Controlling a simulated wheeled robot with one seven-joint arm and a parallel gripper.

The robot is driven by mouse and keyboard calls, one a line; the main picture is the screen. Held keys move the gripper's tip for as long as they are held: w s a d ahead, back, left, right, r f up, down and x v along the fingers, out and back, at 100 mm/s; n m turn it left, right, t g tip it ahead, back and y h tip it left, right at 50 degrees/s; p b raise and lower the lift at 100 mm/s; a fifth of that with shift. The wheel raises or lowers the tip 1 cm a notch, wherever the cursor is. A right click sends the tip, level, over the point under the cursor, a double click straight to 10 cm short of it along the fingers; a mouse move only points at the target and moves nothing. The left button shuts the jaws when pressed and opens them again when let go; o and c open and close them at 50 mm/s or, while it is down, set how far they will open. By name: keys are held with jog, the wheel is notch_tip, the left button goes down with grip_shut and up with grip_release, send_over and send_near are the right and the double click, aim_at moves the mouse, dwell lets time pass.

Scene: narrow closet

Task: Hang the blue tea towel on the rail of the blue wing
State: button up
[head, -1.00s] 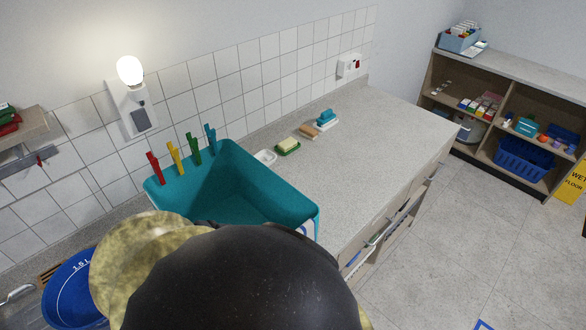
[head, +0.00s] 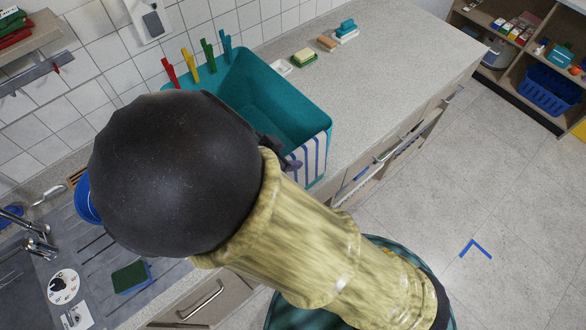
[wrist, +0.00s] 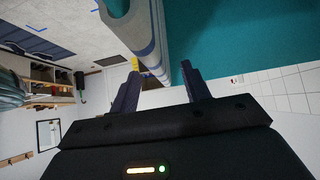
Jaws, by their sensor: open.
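A white towel with blue stripes (head: 309,160) hangs over the near right rim of a teal basin (head: 268,95) on the counter. In the wrist view the towel (wrist: 150,40) hangs down beside the teal basin wall (wrist: 225,35). My gripper (wrist: 162,85) is open, its two dark fingers pointing toward the towel's edge, which shows between them in the picture. I cannot tell whether they touch it. In the head view my gripper (head: 290,160) is mostly hidden behind my dark wrist, close to the towel. I cannot make out a rail on a blue wing.
Red, yellow, green and blue pegs (head: 209,53) stand on the basin's back rim. Soap and sponges (head: 303,56) lie farther along the counter. Drawer fronts with bar handles (head: 202,300) face the aisle. The floor (head: 450,200) to the right is mostly clear, with blue tape.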

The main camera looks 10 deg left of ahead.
aim_at(293, 155)
jog(key=shift+p+x, duration=0.55)
jog(key=shift+x, duration=1.2)
jog(key=shift+s, duration=0.1)
grip_shut()
